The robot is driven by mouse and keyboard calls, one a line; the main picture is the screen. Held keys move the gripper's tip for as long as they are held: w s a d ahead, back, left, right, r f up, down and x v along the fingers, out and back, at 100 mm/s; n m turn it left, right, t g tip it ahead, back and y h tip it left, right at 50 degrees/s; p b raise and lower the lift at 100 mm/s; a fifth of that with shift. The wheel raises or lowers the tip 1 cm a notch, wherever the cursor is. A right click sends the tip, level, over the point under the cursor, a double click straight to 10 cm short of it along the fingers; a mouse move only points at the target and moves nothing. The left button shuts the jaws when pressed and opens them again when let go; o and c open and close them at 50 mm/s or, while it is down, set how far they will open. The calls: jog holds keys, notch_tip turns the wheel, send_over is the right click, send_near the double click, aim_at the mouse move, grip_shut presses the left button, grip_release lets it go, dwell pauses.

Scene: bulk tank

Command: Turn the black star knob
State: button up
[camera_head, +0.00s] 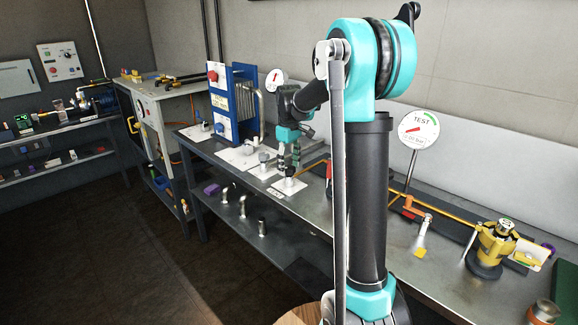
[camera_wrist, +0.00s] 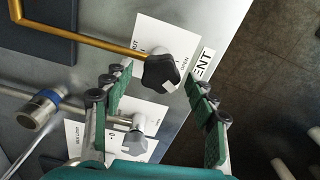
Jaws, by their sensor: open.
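The black star knob (camera_wrist: 162,73) sits on a grey stem above a white plate marked SHUT and OPEN, with a VENT label beside it. In the wrist view it appears between and beyond my open fingertips. My gripper (camera_head: 289,160) points down over the bench, and its fingers are apart and empty. In the head view a dark knob (camera_head: 289,172) stands on a white plate just below my fingers; it appears to be the same knob. I cannot tell the exact gap from fingers to knob.
A grey-headed valve (camera_wrist: 137,122) on another white plate stands close by. A brass pipe (camera_wrist: 85,38) runs near the knob. A blue plate unit (camera_head: 234,103) stands left of my gripper. A TEST gauge (camera_head: 418,129) and yellow valve (camera_head: 495,244) are to the right.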

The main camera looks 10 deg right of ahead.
jog(key=shift+f, duration=0.1)
jog(key=shift+c, duration=0.3)
jog(key=c, duration=1.1)
